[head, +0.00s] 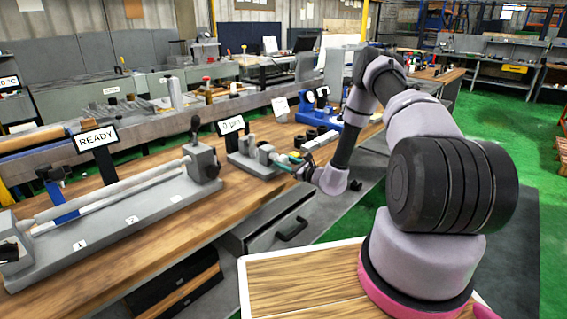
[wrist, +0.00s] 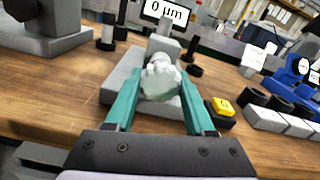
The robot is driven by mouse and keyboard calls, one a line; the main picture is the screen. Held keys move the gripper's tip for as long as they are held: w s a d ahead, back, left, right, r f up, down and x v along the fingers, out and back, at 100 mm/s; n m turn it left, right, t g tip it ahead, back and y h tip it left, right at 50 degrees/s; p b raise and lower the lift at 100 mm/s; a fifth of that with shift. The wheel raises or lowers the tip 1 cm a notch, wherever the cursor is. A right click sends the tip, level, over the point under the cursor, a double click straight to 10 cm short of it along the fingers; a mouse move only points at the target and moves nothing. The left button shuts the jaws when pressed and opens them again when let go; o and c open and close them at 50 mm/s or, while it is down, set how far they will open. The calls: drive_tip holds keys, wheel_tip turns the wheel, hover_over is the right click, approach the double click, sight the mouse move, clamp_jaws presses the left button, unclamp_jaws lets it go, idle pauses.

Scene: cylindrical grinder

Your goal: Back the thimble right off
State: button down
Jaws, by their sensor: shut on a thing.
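The thimble (wrist: 160,82) is a pale, ridged knob facing me in the middle of the wrist view, on a grey bench fixture (wrist: 117,82). My gripper (wrist: 161,76) has its two teal fingers shut on the thimble, one on each side. In the head view, my gripper (head: 290,161) reaches the right end of the same fixture (head: 246,163). A small display (head: 231,125) above it reads 0 µm. The fingers and wrist hide part of the thimble in the head view.
A yellow button (wrist: 223,105) on a dark box sits right of my gripper. Blue instruments (head: 316,106) and dark cylinders stand farther right. A long grey grinder bed (head: 120,215) with a READY sign (head: 97,139) lies left.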

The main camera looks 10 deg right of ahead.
drive_tip(key=shift+s+f, duration=0.1)
idle(0.3)
drive_tip(key=shift+c, duration=1.3)
unclamp_jaws()
drive_tip(key=v, duration=1)
drive_tip(key=shift+s+d, duration=0.25)
drive_tip(key=shift+s, duration=0.05)
